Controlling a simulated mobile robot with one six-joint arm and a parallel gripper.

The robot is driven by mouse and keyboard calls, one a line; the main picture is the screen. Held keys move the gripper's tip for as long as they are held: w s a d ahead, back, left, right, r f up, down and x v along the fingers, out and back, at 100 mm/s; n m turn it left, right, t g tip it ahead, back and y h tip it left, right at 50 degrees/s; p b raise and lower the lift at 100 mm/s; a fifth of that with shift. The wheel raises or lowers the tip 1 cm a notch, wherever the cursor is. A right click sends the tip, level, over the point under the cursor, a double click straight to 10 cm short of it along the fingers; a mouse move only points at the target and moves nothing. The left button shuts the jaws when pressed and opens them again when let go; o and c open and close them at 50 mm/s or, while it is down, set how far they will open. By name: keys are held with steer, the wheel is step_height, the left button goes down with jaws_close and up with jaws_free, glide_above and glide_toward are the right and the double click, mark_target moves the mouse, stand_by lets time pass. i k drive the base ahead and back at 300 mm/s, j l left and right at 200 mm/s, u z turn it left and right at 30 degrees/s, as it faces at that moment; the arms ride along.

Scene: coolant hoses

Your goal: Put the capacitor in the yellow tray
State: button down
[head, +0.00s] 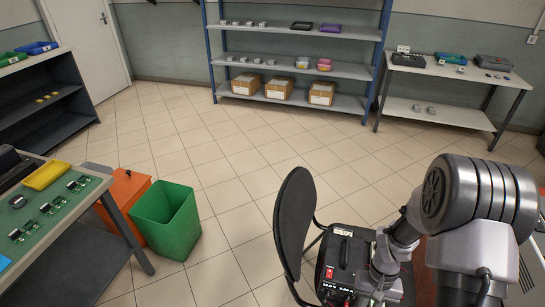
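A yellow tray (46,175) lies on the back part of the workbench at the left edge of the head view. It looks empty. I cannot make out a capacitor for certain; the small parts on the bench and shelves are too small to tell. My arm fills the lower right of the head view and reaches down toward the bottom edge. My gripper's fingers do not show.
The workbench (85,207) holds several green circuit boards (52,205). A green bin (167,222) and an orange cabinet (126,196) stand beside it. A black chair (295,222) and a black box (345,262) are near my arm. Tiled floor (225,150) is clear toward the shelving (300,70).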

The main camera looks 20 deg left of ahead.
mark_target(49, 175)
steer(key=i+j+u, duration=0.15)
steer(key=j+u, duration=0.35)
steer(key=i+j+u, duration=0.2)
steer(key=u, duration=0.25)
steer(key=i+j+u, duration=0.25)
steer(key=u, duration=0.25)
steer(key=i+j+u, duration=0.2)
steer(key=u, duration=0.3)
steer(key=i+u, duration=0.5)
steer(key=k+l, duration=0.05)
steer(key=k, duration=0.05)
